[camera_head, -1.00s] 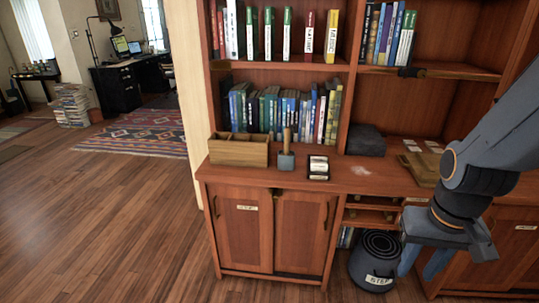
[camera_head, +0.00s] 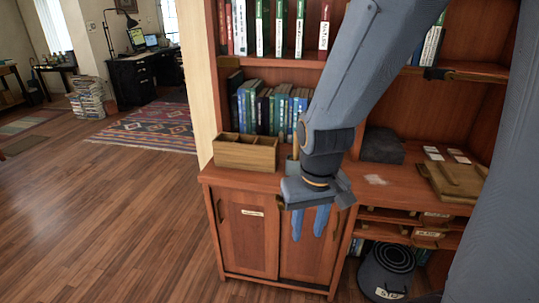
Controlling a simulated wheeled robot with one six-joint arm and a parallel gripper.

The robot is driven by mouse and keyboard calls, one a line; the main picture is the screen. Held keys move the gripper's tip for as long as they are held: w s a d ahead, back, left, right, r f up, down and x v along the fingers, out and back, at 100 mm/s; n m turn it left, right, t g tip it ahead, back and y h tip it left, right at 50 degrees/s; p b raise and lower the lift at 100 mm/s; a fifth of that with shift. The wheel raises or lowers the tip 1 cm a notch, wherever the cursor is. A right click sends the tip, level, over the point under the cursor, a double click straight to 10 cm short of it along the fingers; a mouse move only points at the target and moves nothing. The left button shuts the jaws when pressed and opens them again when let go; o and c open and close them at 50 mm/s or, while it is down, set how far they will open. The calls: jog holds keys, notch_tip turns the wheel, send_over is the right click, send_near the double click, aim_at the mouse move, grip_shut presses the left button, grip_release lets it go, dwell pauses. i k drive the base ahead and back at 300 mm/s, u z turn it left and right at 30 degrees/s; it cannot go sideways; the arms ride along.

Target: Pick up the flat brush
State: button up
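A tool with an upright wooden handle and a grey block-like head, which looks like the flat brush (camera_head: 295,148), stands on the cabinet top right of the wooden box. My arm now hides most of it, and only a sliver of the handle shows. My gripper (camera_head: 309,222) points down in front of the cabinet doors, its blue fingers apart with nothing seen between them. It appears below the brush in the picture; its distance from the counter edge is hard to tell.
A compartmented wooden box (camera_head: 246,154) stands left of the brush. A dark grey block (camera_head: 382,146), white cards (camera_head: 447,155) and a wooden tray (camera_head: 452,183) lie to the right. Books fill the shelves behind.

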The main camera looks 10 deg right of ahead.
aim_at(295, 149)
jog(key=i, duration=0.65)
jog(key=z, duration=0.75)
jog(key=i, duration=0.5)
jog(key=z, duration=0.55)
